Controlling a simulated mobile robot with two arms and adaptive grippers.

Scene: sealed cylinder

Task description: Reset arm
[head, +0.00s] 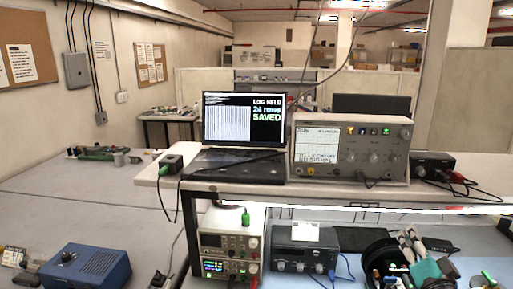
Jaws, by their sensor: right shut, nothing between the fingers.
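My right gripper (409,238) shows at the bottom right, with its black body low in the head view and its pale fingers pointing up and away. The fingers are together and hold nothing. It is in front of the raised shelf, above the blue-grey work surface. My left gripper is not in view.
A laptop (243,118) reading "24 rows SAVED" and an oscilloscope (350,148) stand on the raised shelf (330,193). Stacked power supplies (230,252) and a dark instrument (300,250) sit beneath. A blue box (88,270) is at lower left. The left table's middle is mostly clear.

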